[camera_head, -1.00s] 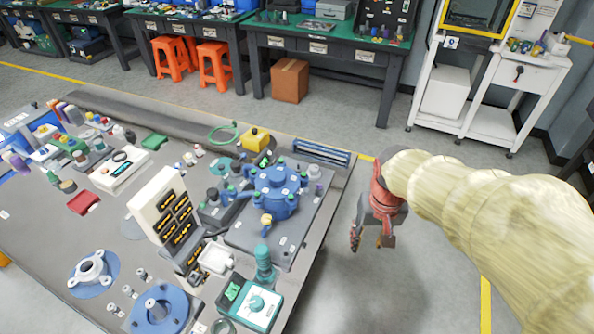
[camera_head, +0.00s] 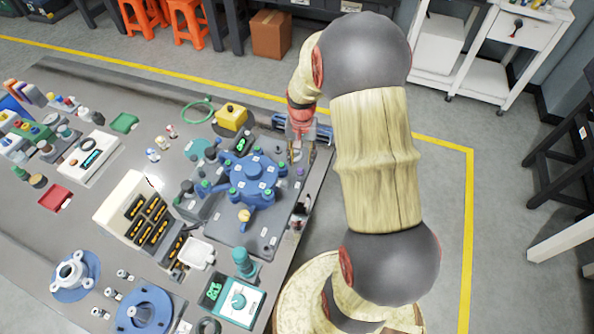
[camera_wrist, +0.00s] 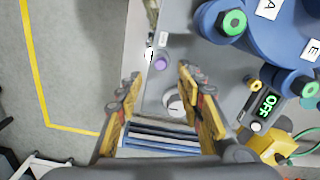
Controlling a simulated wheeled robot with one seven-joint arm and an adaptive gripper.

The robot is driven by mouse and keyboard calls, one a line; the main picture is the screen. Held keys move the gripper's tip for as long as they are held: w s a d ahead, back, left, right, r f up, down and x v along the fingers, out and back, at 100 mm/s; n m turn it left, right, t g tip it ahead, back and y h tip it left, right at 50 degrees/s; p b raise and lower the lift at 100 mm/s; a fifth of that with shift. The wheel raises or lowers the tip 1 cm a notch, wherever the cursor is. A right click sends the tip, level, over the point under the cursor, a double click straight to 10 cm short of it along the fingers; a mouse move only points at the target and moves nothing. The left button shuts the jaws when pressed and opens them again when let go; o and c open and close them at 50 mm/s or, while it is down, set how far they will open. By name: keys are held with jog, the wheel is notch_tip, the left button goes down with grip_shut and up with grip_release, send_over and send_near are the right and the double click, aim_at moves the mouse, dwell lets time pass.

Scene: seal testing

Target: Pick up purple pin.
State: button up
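The purple pin (camera_wrist: 160,62) shows its small round purple top in the wrist view, on the grey plate near its edge. In the head view the purple pin (camera_head: 300,171) is a small spot at the plate's right side, just below my gripper (camera_head: 302,155). In the wrist view my gripper (camera_wrist: 158,76) is open, with its two yellow-orange fingers apart and nothing held. The pin appears between the fingertips in the picture, a little beyond them. The height gap between fingertips and pin cannot be told.
The blue round fixture (camera_head: 252,178) with green-topped posts stands beside the pin. A pale round knob (camera_wrist: 174,104) lies close by. Floor is open to the table's right.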

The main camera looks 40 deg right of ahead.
aim_at(300, 169)
notch_tip(300, 169, down, 6)
jog(key=shift+a+f+b, duration=0.1)
jog(key=shift+b, duration=1)
jog(key=shift+c, duration=1.1)
grip_shut()
